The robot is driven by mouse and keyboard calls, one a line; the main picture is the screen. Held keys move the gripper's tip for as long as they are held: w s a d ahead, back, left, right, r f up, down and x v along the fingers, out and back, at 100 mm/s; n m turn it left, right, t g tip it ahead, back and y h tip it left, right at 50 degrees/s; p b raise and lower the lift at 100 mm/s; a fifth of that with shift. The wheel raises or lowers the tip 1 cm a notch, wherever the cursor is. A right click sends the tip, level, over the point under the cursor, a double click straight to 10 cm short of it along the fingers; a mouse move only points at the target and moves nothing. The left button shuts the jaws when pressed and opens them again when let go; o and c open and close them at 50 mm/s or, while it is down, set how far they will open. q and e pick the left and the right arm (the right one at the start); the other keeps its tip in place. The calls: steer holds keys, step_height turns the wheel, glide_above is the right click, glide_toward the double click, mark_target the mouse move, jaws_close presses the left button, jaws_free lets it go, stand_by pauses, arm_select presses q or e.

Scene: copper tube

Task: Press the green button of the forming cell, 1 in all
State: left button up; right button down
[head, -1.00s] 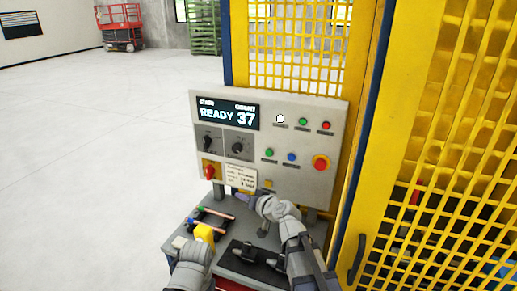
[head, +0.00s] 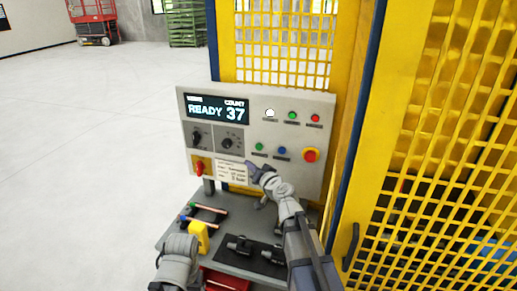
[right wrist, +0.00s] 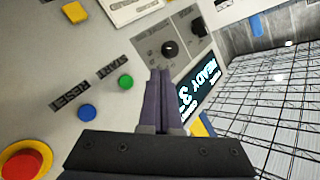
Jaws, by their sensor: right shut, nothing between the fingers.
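The forming cell's control panel (head: 246,173) stands upright with a screen (head: 219,109) reading READY 37. The green button (head: 259,146) is on the panel's lower row, beside the blue button (head: 282,151). In the right wrist view the green button (right wrist: 125,82) has the label START next to it. My right gripper (head: 251,167) is shut and empty, just below the green button in the head view. In the right wrist view its fingertips (right wrist: 162,72) are to the right of the button, apart from it in the picture.
A red emergency button (head: 311,155) sits right of the blue one. Above are a white lamp, another green round (head: 292,115) and a red one. A bench (head: 171,235) with a yellow block (head: 198,237) lies below. Yellow mesh guarding (head: 435,200) stands close on the right.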

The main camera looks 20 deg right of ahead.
mark_target(259, 147)
steer(key=w+d, duration=0.4)
steer(key=w, duration=0.3)
steer(key=shift+d, duration=0.4)
steer(key=shift+w, duration=0.1)
stand_by(1.7)
steer(key=shift+w+d, duration=0.25)
